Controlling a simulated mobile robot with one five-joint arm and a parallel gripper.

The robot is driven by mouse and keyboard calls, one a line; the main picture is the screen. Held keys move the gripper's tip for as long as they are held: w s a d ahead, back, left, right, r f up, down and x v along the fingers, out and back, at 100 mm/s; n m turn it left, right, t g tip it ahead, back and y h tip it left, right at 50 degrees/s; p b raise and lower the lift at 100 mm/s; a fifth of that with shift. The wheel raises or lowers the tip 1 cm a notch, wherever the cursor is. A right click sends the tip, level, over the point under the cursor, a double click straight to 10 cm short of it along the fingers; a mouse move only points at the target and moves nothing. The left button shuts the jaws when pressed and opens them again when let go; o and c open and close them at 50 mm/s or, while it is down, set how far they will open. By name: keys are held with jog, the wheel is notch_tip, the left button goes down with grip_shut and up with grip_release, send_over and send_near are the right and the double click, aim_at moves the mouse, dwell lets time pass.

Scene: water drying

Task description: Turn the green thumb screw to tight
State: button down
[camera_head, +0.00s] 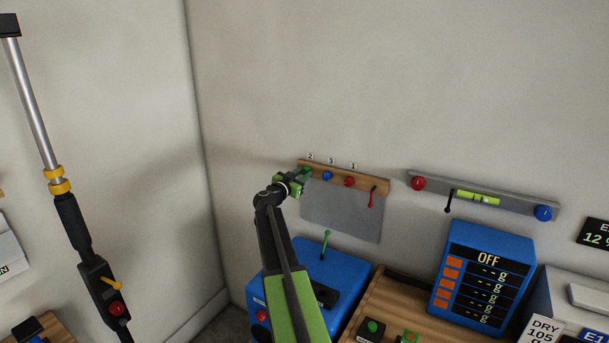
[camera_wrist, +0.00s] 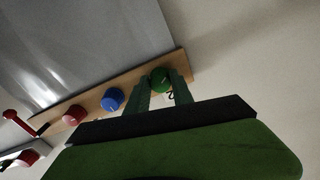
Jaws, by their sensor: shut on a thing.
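The green thumb screw (camera_wrist: 160,79) sits at the end of a wooden rail on the wall, with a pale mark on its face. My gripper (camera_wrist: 159,88) is shut on it, one finger on each side. In the head view my gripper (camera_head: 304,173) reaches the left end of the rail (camera_head: 375,182) and hides most of the screw. I cannot tell how tight the screw is.
A blue knob (camera_head: 327,175), a red knob (camera_head: 349,181) and a red lever (camera_head: 372,196) share the rail, above a grey sheet (camera_head: 341,216). A blue box (camera_head: 330,268) with a green lever (camera_head: 325,243) stands below. A grey bar (camera_head: 515,202) is to the right.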

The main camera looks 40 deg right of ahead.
jog(key=m, duration=0.6)
jog(key=shift+w+a+r, duration=0.1)
jog(key=shift+w+a, duration=0.05)
jog(key=shift+w, duration=0.15)
jog(key=shift+m, duration=0.4)
jog(key=c, duration=1.1)
grip_release()
jog(key=shift+s, duration=0.1)
jog(key=shift+a, duration=0.1)
jog(key=v, duration=1.7)
jog(key=shift+a, duration=0.1)
